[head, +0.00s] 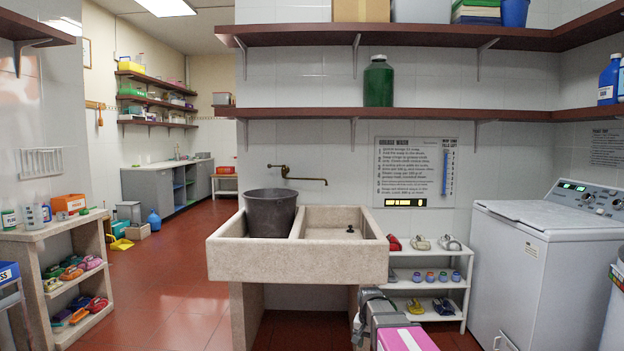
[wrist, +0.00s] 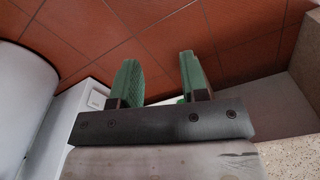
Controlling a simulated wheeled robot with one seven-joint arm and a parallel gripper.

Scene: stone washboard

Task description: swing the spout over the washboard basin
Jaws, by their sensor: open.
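The brass spout (head: 306,179) sticks out from a wall tap above the stone sink (head: 300,260). It points to the right, close along the wall, and its tip shows above the back edge of the right basin (head: 325,233). I cannot make out washboard ridges from here. The left basin holds a dark grey bucket (head: 270,214), standing below the tap. My gripper (wrist: 158,62) is open and empty in the wrist view, its green-padded fingers pointing over the floor, well away from the spout. In the head view my arm shows low, right of the sink; the fingers cannot be made out.
A small white shoe rack (head: 428,285) and a white washing machine (head: 545,265) stand right of the sink. A dark shelf (head: 420,115) with a green jar (head: 378,82) runs above the spout. Red floor (head: 180,270) is open to the left, before a shoe shelf (head: 60,240).

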